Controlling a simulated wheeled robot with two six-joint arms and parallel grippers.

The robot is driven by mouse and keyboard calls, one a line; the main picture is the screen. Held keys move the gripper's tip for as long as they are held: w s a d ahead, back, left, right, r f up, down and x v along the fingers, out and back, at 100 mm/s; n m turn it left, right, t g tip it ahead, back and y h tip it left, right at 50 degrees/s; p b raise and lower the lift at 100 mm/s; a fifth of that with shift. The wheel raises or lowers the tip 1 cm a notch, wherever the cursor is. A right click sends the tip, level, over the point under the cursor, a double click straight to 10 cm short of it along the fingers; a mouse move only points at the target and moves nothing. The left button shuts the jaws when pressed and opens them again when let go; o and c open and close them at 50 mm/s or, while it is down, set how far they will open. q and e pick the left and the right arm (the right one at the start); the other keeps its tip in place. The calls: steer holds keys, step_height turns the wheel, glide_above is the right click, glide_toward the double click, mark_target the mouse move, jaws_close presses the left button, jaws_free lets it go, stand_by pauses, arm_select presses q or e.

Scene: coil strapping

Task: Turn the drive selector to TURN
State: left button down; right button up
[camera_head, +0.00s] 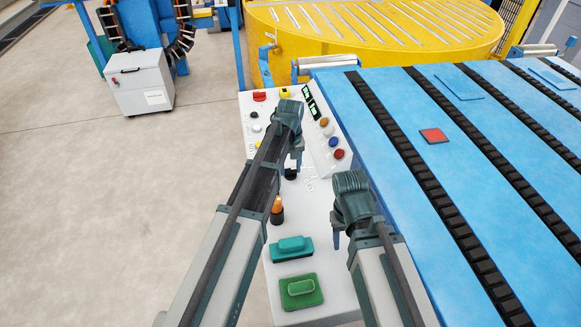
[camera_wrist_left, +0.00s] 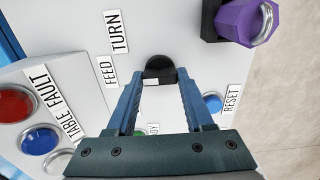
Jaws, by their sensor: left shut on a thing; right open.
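The drive selector is a black knob (camera_wrist_left: 160,70) on the white control panel (camera_head: 296,215), beside the FEED (camera_wrist_left: 108,71) and TURN (camera_wrist_left: 119,32) labels in the left wrist view. My left gripper (camera_head: 292,166) is shut on this knob, its two blue fingertips on either side of it. In the head view the knob (camera_head: 290,175) shows only as a dark piece below the fingers. My right gripper (camera_head: 338,238) is open and empty above the right edge of the panel.
A purple padlock-like piece (camera_wrist_left: 246,22) and a blue RESET button (camera_wrist_left: 212,102) are near the knob. An orange-tipped lever (camera_head: 277,209), teal block (camera_head: 291,248) and green block (camera_head: 301,290) stand on the panel's near part. A blue table (camera_head: 400,90) with black strips lies right.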

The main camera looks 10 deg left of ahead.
mark_target(291, 169)
arm_select(q)
steer(key=m, duration=0.4)
steer(key=shift+m, duration=2.5)
steer(key=shift+c, duration=1.4)
jaws_free()
steer(key=shift+r, duration=0.15)
arm_select(e)
steer(key=shift+r, duration=0.1)
arm_select(q)
step_height(291, 169, up, 14)
steer(key=p, duration=1.4)
steer(key=shift+f, duration=0.25)
arm_select(e)
step_height(291, 169, up, 14)
steer(key=shift+f, duration=0.2)
